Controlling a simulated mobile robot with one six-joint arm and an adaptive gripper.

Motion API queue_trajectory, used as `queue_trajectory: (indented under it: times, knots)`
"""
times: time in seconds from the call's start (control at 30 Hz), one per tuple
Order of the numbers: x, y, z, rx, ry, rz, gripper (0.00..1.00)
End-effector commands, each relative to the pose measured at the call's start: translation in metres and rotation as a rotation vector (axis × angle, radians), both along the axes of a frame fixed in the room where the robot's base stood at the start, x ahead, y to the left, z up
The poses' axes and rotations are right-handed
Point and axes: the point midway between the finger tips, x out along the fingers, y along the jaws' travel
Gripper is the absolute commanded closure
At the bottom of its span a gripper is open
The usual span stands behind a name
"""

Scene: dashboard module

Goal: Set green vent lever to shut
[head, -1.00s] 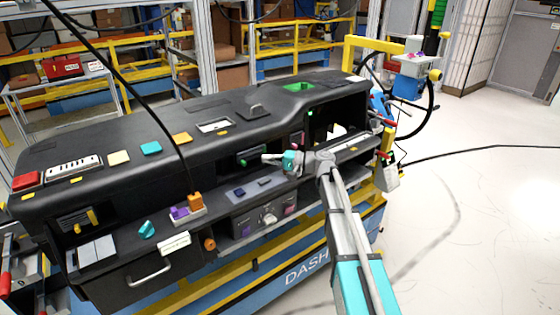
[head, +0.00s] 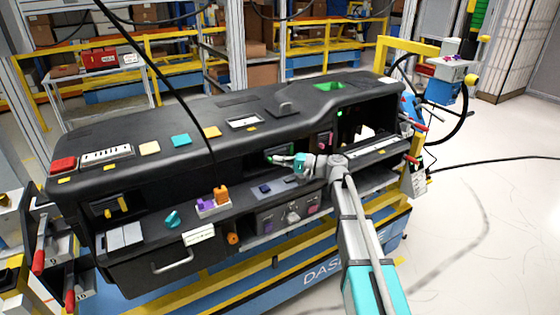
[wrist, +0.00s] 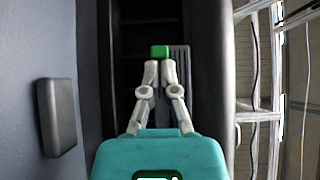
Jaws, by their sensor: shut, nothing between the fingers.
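The green vent lever (wrist: 160,51) is a small green block on a dark slatted vent (wrist: 180,85), just beyond my fingertips in the wrist view. In the head view the lever (head: 268,158) is a small green spot at the left end of my gripper. My gripper (head: 278,160) reaches in from the right at the middle of the dashboard. Its fingers (wrist: 160,66) are together with nothing between them. The tips are at or very near the lever's near side; I cannot tell if they touch. My gripper hides part of the vent in the head view.
The black dashboard (head: 130,175) surrounds the vent. Below are a control panel with knobs (head: 293,212), an orange and purple switch block (head: 214,203) and a teal knob (head: 172,218). A black cable (head: 160,75) hangs in front.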

Motion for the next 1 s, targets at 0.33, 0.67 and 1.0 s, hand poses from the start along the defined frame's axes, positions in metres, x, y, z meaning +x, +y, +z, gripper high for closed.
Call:
queue_trajectory:
  times: [0.33,0.67,1.0]
  knots:
    - [-0.005,0.007,0.000,0.000,0.000,0.004,1.00]
    - [-0.001,-0.001,0.000,0.000,0.000,0.004,1.00]
    - [0.009,-0.042,0.000,0.002,0.001,-0.004,1.00]
